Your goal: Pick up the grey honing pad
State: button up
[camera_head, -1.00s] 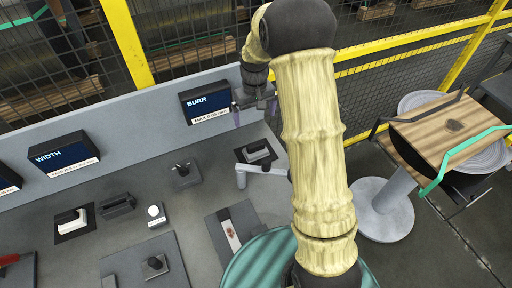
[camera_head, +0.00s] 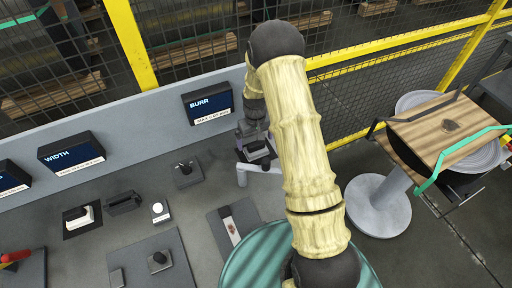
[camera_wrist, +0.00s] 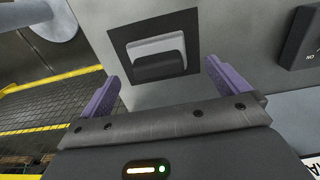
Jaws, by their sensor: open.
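A small block with a pale grey part and a dark grey part, which looks like the grey honing pad (camera_wrist: 157,48), lies on a dark square mat (camera_wrist: 118,37) in the wrist view. It also shows in the head view (camera_head: 258,154), at the right end of the bench below the BURR display. My gripper (camera_wrist: 162,74) is open, with its purple fingers spread on either side of the pad in the picture and nothing between them. In the head view my gripper (camera_head: 254,135) is close above the pad and partly hides it. I see no contact.
A similar white and dark block (camera_head: 80,216) lies on a mat at the left, beside a dark holder (camera_head: 123,203). The BURR display (camera_head: 208,105) and the back panel are close behind.

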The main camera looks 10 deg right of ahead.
aim_at(256, 143)
dwell(0.3)
jog(key=shift+d+f+p, duration=0.1)
jog(key=shift+f+p, duration=0.7)
jog(key=shift+f, duration=0.1)
jog(key=shift+w+f+p, duration=0.1)
jog(key=shift+f+p, duration=0.55)
jog(key=shift+f, duration=1.1)
jog(key=c, duration=0.9)
jog(key=shift+r, duration=0.15)
jog(key=shift+c, duration=0.2)
notch_tip(256, 143, up, 10)
jog(key=b, duration=0.3)
jog(key=shift+b, duration=0.3)
